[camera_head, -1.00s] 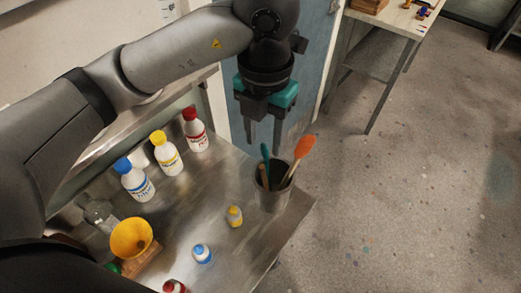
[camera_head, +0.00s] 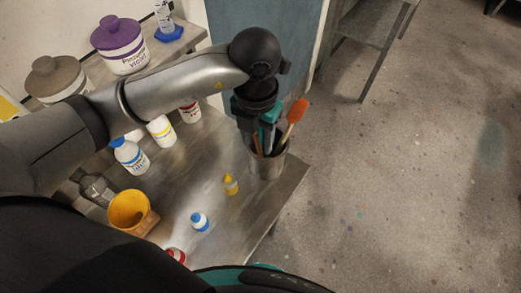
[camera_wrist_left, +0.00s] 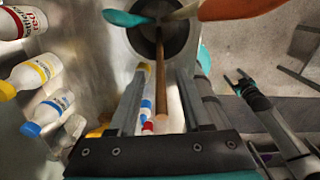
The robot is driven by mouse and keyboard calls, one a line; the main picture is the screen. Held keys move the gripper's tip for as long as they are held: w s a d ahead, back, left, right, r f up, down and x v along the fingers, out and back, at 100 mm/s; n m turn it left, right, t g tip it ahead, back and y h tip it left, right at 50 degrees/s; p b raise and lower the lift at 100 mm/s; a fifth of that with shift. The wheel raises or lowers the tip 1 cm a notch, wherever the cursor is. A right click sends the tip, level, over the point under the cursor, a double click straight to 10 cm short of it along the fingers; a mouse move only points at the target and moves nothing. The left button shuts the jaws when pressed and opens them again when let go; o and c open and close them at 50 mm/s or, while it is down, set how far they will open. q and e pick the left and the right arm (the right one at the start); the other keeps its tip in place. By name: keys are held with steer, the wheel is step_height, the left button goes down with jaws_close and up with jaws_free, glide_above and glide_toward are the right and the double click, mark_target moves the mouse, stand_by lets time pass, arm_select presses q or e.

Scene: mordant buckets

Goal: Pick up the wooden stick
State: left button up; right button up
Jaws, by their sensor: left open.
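The wooden stick (camera_wrist_left: 160,85) stands in a dark metal cup (camera_head: 268,167) near the table's right edge. In the left wrist view it rises from the cup (camera_wrist_left: 172,52) and lies between the fingers of my left gripper (camera_wrist_left: 161,74), with a gap on each side. My left gripper (camera_head: 263,146) is open and low over the cup in the head view, partly hiding the stick. The cup also holds an orange spatula (camera_head: 298,110) and a teal-headed tool (camera_wrist_left: 128,18). My right gripper (camera_wrist_left: 237,78) shows at the right of the left wrist view, open and empty.
A small yellow bottle (camera_head: 231,184) and a small blue-capped bottle (camera_head: 199,221) stand left of the cup. Purple-lidded tub (camera_head: 120,45) stands on the shelf behind. The floor at right is clear.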

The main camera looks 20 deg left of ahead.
mark_target(257, 149)
arm_select(q)
steer(key=shift+f, duration=1.9)
jaws_close()
